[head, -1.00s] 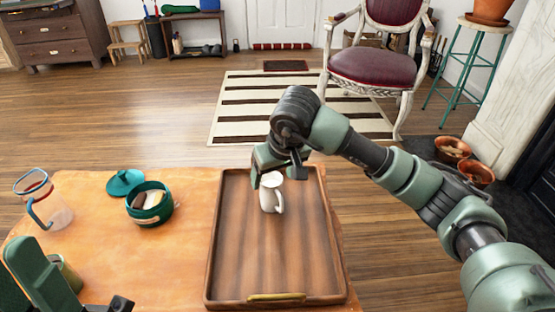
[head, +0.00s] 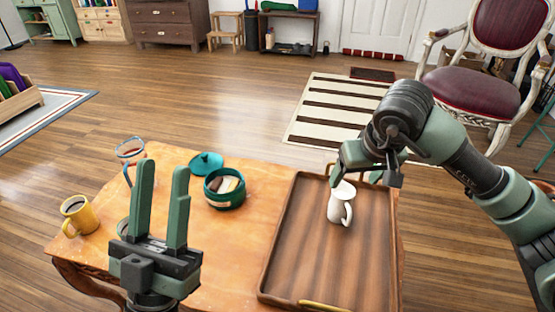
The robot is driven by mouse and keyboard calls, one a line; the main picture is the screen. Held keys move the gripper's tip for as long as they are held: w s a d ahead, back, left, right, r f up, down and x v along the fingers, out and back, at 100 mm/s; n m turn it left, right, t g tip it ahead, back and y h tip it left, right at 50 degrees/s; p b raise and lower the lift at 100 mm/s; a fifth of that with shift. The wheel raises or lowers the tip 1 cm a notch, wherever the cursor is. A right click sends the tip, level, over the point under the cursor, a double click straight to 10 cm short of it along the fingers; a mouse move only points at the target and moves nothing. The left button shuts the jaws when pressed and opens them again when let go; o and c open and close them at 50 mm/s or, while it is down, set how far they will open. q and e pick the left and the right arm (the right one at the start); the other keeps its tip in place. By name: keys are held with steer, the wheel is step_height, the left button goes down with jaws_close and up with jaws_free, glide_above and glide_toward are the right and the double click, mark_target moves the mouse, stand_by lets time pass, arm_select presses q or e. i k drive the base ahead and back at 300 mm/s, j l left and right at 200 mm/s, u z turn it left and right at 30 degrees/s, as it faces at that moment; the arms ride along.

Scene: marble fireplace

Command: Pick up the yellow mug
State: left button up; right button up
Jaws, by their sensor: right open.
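The yellow mug (head: 79,216) stands upright near the left edge of the wooden table (head: 235,250), its handle toward the lower left. My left gripper (head: 164,170) is open and empty, fingers pointing up in the picture, to the right of the yellow mug and apart from it. My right gripper (head: 364,182) is open over the tray, at the white mug's rim. The white mug (head: 338,205) stands upright in the tray; whether the fingers touch it I cannot tell.
A wooden tray (head: 302,255) fills the table's right side. A teal pot (head: 224,194), its lid (head: 206,163) and a clear pitcher (head: 131,153) stand at the back. The table between pot and tray is clear.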

mark_target(78, 213)
steer(key=u, duration=1.4)
